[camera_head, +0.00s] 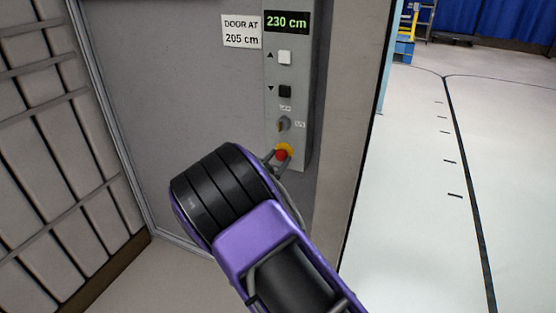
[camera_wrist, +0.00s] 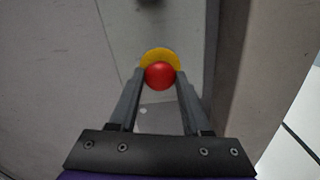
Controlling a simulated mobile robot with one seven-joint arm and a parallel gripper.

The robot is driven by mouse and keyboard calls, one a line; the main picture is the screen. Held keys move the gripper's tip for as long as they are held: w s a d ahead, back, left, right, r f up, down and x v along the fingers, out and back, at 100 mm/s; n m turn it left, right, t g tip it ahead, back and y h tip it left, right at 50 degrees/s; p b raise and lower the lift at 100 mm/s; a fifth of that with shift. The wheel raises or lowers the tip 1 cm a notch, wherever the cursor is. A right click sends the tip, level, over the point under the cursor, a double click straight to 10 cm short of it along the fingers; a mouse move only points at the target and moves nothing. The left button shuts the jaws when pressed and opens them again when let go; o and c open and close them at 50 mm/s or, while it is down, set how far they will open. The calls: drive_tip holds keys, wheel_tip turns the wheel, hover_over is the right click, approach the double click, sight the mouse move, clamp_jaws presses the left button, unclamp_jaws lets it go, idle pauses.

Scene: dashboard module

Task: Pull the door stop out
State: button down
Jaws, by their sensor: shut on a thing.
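The door stop is a red mushroom button (camera_head: 281,155) on a yellow collar, low on the grey control panel (camera_head: 298,140). It also shows in the wrist view as a red knob (camera_wrist: 160,75) in front of a yellow disc (camera_wrist: 160,55). My gripper (camera_wrist: 160,77) has its two fingers on the left and right sides of the red knob, shut on it. In the head view, my gripper (camera_head: 277,158) is at the button, partly hidden behind my arm.
Above the button are a rotary switch (camera_head: 284,124), a black down button (camera_head: 285,91), a white up button (camera_head: 285,57) and a display reading 230 cm (camera_head: 286,22). A sign (camera_head: 241,31) reads "DOOR AT 205 cm". Open floor (camera_head: 420,200) lies to the right.

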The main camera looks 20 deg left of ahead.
idle(0.7)
drive_tip(key=shift+s, duration=0.55)
drive_tip(key=shift+c, duration=1.7)
unclamp_jaws()
drive_tip(key=shift+s, duration=0.15)
drive_tip(key=s+a, duration=0.1)
drive_tip(key=s, duration=1.6)
drive_tip(key=shift+a, duration=0.2)
